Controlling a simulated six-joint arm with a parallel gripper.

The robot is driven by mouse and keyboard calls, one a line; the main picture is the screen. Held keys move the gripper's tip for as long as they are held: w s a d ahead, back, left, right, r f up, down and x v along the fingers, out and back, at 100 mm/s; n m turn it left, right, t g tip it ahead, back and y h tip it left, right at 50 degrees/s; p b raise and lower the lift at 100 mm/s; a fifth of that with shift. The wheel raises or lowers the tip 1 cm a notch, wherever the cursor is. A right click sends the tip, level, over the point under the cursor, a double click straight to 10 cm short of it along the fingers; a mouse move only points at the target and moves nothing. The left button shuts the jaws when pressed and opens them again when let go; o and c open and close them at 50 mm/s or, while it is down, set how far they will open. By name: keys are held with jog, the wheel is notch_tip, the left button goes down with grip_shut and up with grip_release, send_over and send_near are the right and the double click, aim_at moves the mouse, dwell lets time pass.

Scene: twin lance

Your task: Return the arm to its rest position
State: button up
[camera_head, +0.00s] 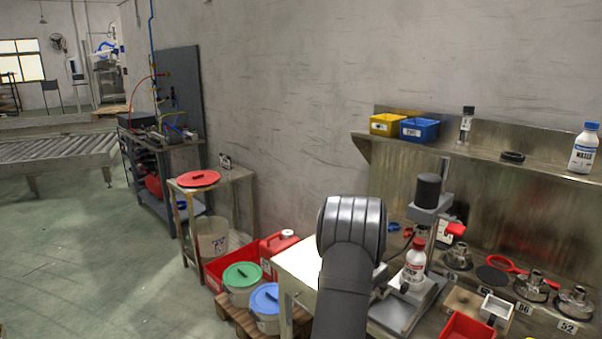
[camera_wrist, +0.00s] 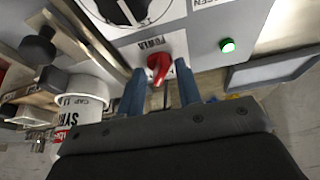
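My arm (camera_head: 348,265) rises in the front middle of the head view, its dark rounded joint before the workbench. It hides my gripper in that view. In the wrist view, my gripper (camera_wrist: 160,75) has its two blue-grey fingers apart with a clear gap between them. A red power switch (camera_wrist: 158,68) on a grey panel (camera_wrist: 195,40) appears between and just beyond the fingertips. I cannot tell whether they touch it. I see nothing held.
A lit green lamp (camera_wrist: 228,45), a black dial (camera_wrist: 128,8) and a white labelled container (camera_wrist: 78,108) surround the fingers. In the head view, a press (camera_head: 428,200) with a red-capped bottle (camera_head: 414,262) stands right of my arm. Lidded buckets (camera_head: 242,275) stand left. Open floor (camera_head: 80,270) lies farther left.

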jog(key=shift+s+d+n+t+y, duration=0.15)
jog(key=shift+n+t+y, duration=0.3)
jog(key=shift+n, duration=1.1)
jog(key=shift+s+d+n+t+y, duration=0.1)
jog(key=shift+d+n+t+y, duration=0.3)
jog(key=shift+n, duration=1.15)
jog(key=shift+s+a+r, duration=0.15)
jog(key=shift+a+r, duration=0.15)
jog(key=shift+r, duration=0.3)
jog(key=shift+g, duration=0.25)
jog(key=s+a+r+m+g+h, duration=0.1)
jog(key=a+r+m, duration=0.25)
jog(key=r, duration=0.35)
jog(key=s+a+r+m+g+h, duration=0.1)
jog(key=s+a+r+m, duration=0.1)
jog(key=r+m, duration=0.45)
jog(key=w+d+f, duration=0.1)
jog(key=f, duration=0.4)
jog(key=w+d+f+n, duration=0.1)
jog(key=d+f, duration=0.1)
jog(key=f, duration=0.2)
jog(key=w+d+f+n, duration=0.1)
jog(key=w+d+f, duration=0.1)
jog(key=f, duration=0.3)
jog(key=shift+w+d+f, duration=0.1)
jog(key=shift+f, duration=0.25)
grip_shut()
